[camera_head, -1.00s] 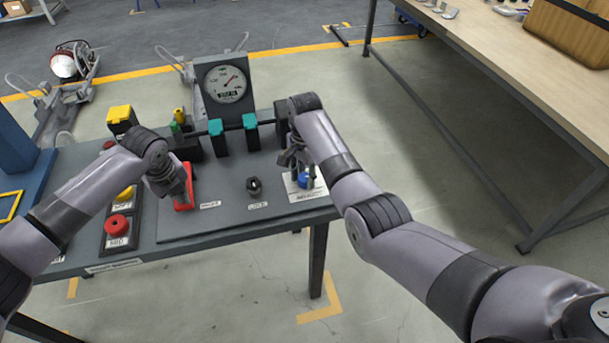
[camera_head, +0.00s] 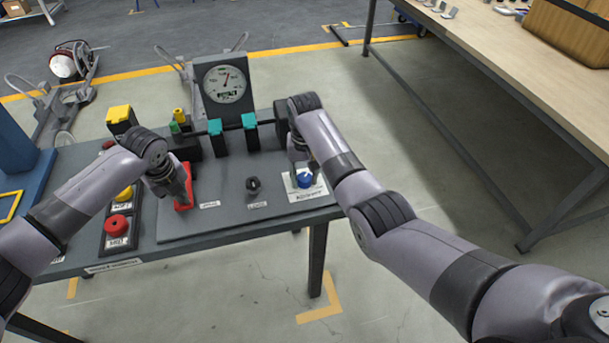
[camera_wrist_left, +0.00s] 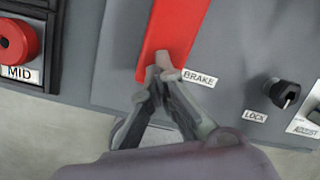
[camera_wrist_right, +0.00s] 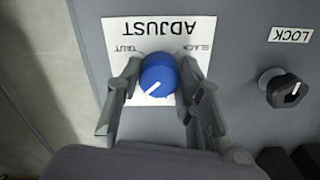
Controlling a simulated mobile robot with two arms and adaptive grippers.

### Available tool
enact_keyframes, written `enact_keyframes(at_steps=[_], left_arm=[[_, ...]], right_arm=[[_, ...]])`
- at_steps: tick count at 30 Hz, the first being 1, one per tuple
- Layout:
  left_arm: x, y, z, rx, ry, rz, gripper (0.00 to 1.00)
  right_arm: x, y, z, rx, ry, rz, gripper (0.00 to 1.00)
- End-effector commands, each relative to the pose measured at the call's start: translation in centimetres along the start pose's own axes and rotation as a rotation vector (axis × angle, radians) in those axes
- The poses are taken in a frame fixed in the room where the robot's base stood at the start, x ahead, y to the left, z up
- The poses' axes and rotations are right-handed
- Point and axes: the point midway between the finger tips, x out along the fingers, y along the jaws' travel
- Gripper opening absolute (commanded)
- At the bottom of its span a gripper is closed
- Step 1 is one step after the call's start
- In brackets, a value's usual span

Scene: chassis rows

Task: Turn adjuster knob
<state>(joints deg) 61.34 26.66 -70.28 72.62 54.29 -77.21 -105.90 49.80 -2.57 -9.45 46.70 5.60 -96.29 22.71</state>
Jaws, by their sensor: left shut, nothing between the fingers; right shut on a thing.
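The blue adjuster knob (camera_head: 305,179) sits on a white plate marked ADJUST (camera_wrist_right: 178,28) at the panel's right front. In the right wrist view the knob (camera_wrist_right: 158,76) lies between both fingers of my right gripper (camera_wrist_right: 157,70), which is shut on it. The knob's white line points to the lower left there. My right gripper (camera_head: 304,165) also shows in the head view. The dial gauge (camera_head: 225,80) stands at the back, its needle nearly upright. My left gripper (camera_wrist_left: 162,70) is shut and empty, its tips over the red brake lever (camera_wrist_left: 174,35).
A black lock knob (camera_head: 253,185) sits left of the blue knob. Teal clamps (camera_head: 216,130) stand on a bar behind. A red MID button (camera_head: 117,225) is at the left. A wooden-topped table (camera_head: 500,45) stands at the right, with open floor between.

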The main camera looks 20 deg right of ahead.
Motion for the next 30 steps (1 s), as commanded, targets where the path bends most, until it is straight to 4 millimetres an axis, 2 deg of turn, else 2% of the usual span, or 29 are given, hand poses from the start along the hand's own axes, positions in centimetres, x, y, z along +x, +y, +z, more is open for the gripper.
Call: enact_keyframes(at_steps=[18, 30], left_arm=[[0.12, 0.1, -0.05, 0.0, 0.001, 0.002, 0.0], [0.12, 0.1, -0.05, 0.0, 0.001, 0.002, 0.0]], right_arm=[[0.02, 0.18, -0.05, -0.559, 0.0, 0.002, 0.06], [0.0, 0.21, -0.08, -0.765, 0.0, 0.002, 0.06]])
